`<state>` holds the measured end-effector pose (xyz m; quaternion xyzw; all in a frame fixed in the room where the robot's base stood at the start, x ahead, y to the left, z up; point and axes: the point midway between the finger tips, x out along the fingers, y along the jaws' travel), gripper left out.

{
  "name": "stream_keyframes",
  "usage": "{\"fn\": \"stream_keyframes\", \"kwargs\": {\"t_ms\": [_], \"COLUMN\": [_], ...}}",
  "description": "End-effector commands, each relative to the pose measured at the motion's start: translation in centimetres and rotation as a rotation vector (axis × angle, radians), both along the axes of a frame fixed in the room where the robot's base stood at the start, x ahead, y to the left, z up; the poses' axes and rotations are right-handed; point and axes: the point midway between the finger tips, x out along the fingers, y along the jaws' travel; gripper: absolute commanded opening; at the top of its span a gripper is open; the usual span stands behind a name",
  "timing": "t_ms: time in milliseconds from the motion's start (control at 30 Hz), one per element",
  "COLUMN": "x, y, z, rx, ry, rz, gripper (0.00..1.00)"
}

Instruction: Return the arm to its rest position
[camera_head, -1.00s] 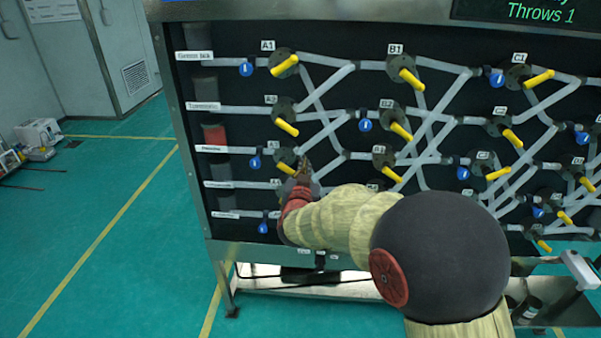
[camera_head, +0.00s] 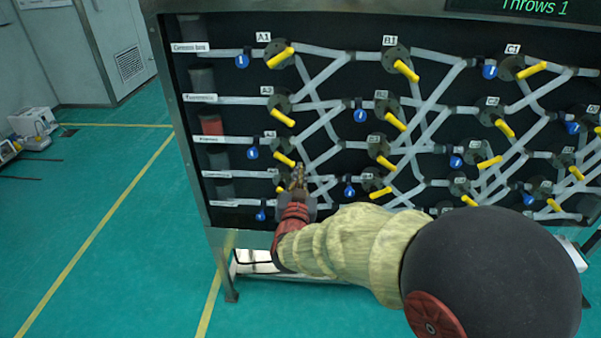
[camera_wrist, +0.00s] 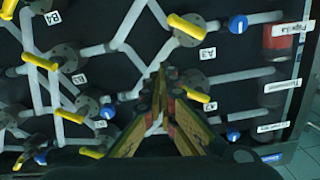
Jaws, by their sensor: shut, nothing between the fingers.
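My gripper (camera_head: 297,177) is shut and empty in the head view. It is in front of the lower left part of a black valve panel (camera_head: 225,26), just below a yellow valve handle (camera_head: 284,160). My arm reaches up to it from the lower right. In the wrist view my gripper (camera_wrist: 162,85) has its fingers together, pointing at the panel between yellow handles (camera_wrist: 186,26). I cannot tell whether the fingertips touch the panel. The arm hides part of the panel's lower edge.
The panel carries several yellow handles, blue valves (camera_head: 242,61) and grey pipes. Its metal frame (camera_head: 185,150) stands on the green floor (camera_head: 110,220). The floor to the left is open. A white device (camera_head: 32,121) stands at the far left.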

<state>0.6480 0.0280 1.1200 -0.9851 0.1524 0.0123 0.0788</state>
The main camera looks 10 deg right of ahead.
Motion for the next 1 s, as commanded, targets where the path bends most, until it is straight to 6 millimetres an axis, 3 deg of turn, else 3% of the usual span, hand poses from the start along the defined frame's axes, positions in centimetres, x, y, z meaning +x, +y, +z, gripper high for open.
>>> {"fn": "stream_keyframes", "kwargs": {"t_ms": [167, 267, 367, 467, 600, 733, 867, 1000], "x": [0.0, 0.1, 0.1, -1.2, -4.9, -9.8, -15.7, -22.4], "y": [0.0, 0.5, 2.1, 4.9, 8.7, 10.4, 10.3, 8.1], "z": [0.0, -1.0, -3.8, -8.3, -12.1, -13.1, -12.7, -11.1], "rx": [0.003, 0.027, 0.067, 0.108, 0.153, 0.171, 0.163, 0.128], "ry": [-0.001, 0.03, 0.125, 0.288, 0.518, 0.709, 0.89, 1.059], "rz": [0.0, 0.016, 0.077, 0.178, 0.327, 0.435, 0.508, 0.538], "gripper": [0.0, 0.0, 0.0, 0.0, 0.0, 0.0, 0.0, 0.0]}}
